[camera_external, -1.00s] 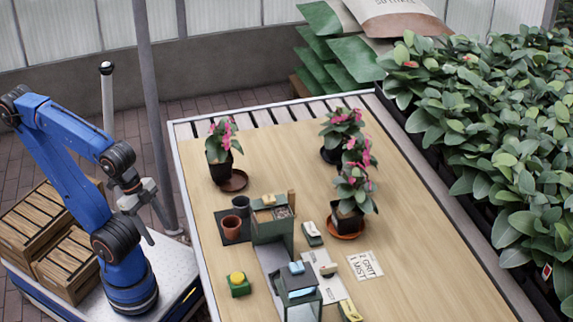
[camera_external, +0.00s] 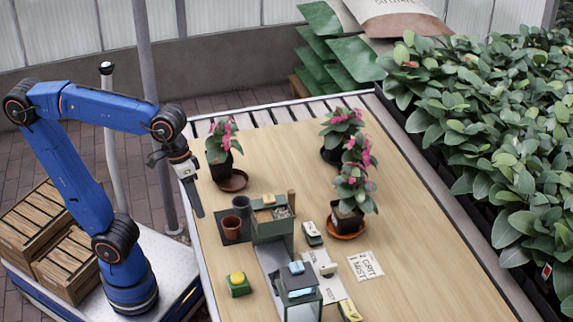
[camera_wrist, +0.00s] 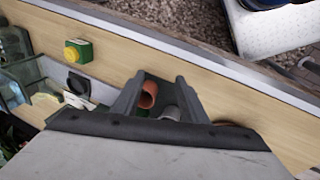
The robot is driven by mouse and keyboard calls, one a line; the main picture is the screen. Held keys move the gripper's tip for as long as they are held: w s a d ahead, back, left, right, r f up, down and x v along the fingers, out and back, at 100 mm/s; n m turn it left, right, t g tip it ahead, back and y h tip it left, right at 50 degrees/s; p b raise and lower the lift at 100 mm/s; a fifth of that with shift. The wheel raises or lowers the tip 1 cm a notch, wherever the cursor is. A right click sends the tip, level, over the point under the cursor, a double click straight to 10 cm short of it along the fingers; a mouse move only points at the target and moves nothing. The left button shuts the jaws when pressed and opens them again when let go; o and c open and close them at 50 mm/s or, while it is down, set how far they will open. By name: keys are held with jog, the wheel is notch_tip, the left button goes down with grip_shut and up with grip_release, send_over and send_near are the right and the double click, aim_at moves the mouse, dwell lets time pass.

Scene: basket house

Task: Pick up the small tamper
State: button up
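My gripper (camera_external: 197,207) hangs over the left edge of the wooden table, pointing down. In the wrist view my gripper (camera_wrist: 160,82) shows two fingers spread apart, with nothing held. I cannot tell for sure which item is the small tamper. Candidates are small handled blocks: one with a pale top (camera_external: 312,232) right of the green box, a cream-handled one (camera_external: 329,269) on the printed sheet, and a yellow-topped one (camera_external: 349,311) near the front. All are well to the right of my gripper.
A terracotta pot (camera_external: 232,223) and a dark pot (camera_external: 241,202) stand beside the green box (camera_external: 270,232). A green block with yellow button (camera_external: 238,283) and a glass-sided case (camera_external: 301,295) are nearer. Potted pink flowers (camera_external: 218,160) stand behind. Bare table lies at right.

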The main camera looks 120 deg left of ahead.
jog(key=w+a+r+n+h, duration=0.1)
jog(key=w+a+r+n, duration=0.5)
jog(key=w+a+n, duration=0.35)
jog(key=n+h, duration=0.1)
jog(key=n, duration=0.6)
send_near(291, 205)
jog(key=x, duration=0.7)
jog(key=a+x, duration=0.1)
jog(key=x, duration=0.2)
jog(key=shift+s+f, duration=0.25)
jog(key=shift+f, duration=0.25)
jog(key=shift+c, duration=0.3)
grip_shut()
